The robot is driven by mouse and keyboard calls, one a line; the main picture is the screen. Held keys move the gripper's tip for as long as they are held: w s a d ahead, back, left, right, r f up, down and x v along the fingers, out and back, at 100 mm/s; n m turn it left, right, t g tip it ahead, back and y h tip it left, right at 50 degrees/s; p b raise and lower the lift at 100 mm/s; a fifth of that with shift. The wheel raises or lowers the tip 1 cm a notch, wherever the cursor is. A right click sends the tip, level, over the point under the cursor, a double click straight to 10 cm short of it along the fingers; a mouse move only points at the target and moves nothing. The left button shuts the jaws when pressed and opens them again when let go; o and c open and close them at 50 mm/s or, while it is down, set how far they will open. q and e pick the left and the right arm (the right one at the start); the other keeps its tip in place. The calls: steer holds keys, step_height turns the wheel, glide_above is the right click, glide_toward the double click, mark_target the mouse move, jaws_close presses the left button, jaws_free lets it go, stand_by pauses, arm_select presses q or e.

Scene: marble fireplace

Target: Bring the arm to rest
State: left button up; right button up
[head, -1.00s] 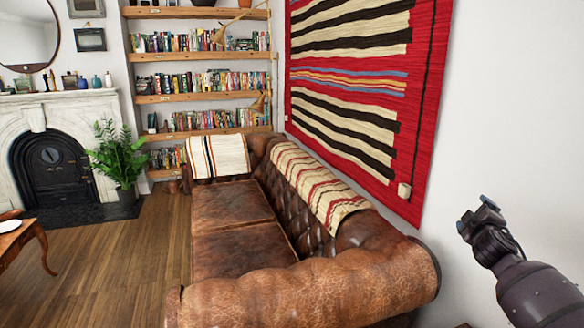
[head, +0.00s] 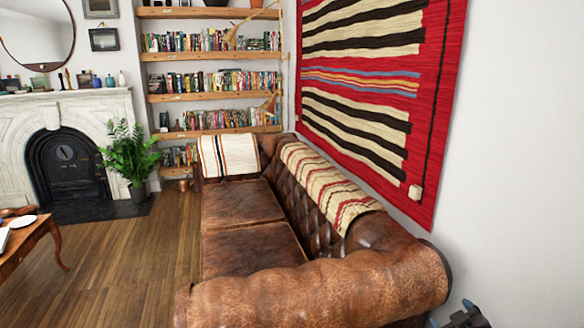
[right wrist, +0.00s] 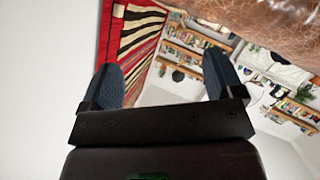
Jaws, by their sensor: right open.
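My right gripper (head: 455,316) shows at the bottom edge of the head view, right of the sofa's near arm. Only its tip end is in the picture; the rest of the arm is out of frame. In the right wrist view the two dark blue fingers of the right gripper (right wrist: 163,82) stand wide apart with nothing between them. That view appears upside down, with the brown leather of the sofa (right wrist: 280,25) at its top right. My left gripper is not in view.
A brown leather sofa (head: 320,292) fills the middle, close to my right gripper. A striped red rug (head: 438,115) hangs on the white wall. Bookshelves (head: 215,97), a potted plant (head: 128,152), a fireplace (head: 110,112) and a wooden table (head: 38,232) stand further off. Wood floor at left is free.

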steer(key=s+a+f+m+g, duration=0.1)
steer(key=s+a+f, duration=0.3)
steer(key=s, duration=0.6)
steer(key=s+a+f+m+g+b, duration=0.1)
steer(key=s+a+f, duration=0.3)
steer(key=s, duration=0.7)
steer(key=s+a+f+m+g+b, duration=0.1)
steer(key=s+a+f, duration=0.3)
steer(key=s, duration=0.7)
steer(key=shift+f+m+y, duration=0.2)
steer(key=shift+m+y, duration=0.1)
steer(key=shift+m, duration=0.5)
steer(key=shift+d, duration=0.1)
